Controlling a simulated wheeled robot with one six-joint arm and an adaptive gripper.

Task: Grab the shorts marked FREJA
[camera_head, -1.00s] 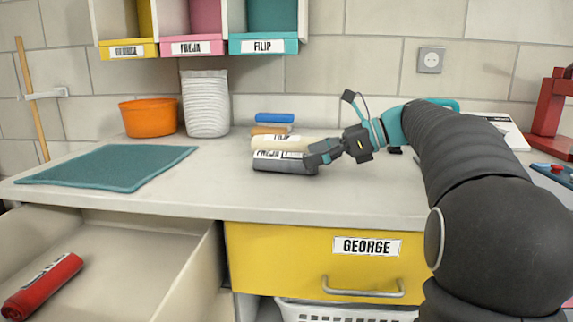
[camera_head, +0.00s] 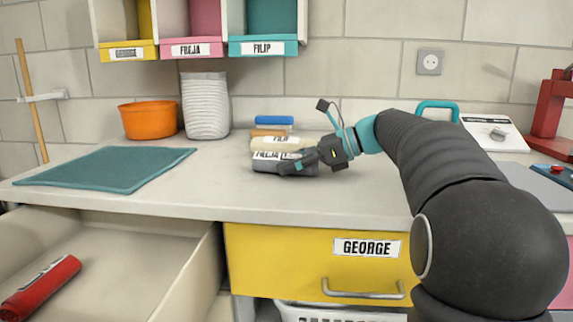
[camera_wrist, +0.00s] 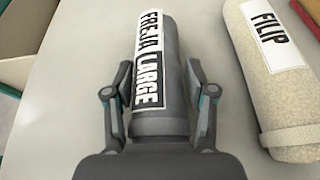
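The dark grey rolled shorts (camera_wrist: 160,75) bear a white label reading FREJA LARGE. They also show in the head view (camera_head: 266,163), lying on the counter at the front of a small group of rolls. My gripper (camera_wrist: 160,88) is open, with one finger on each side of the grey roll in the wrist view. I cannot tell whether the fingers touch it. In the head view my gripper (camera_head: 298,164) is low at the right end of the roll and hides part of it.
A cream roll marked FILIP (camera_wrist: 268,75) lies close right of the grey one in the wrist view. Behind are a brown roll (camera_head: 268,132) and a blue roll (camera_head: 273,119). An open drawer (camera_head: 110,250) holds a red roll (camera_head: 40,288). The counter front is clear.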

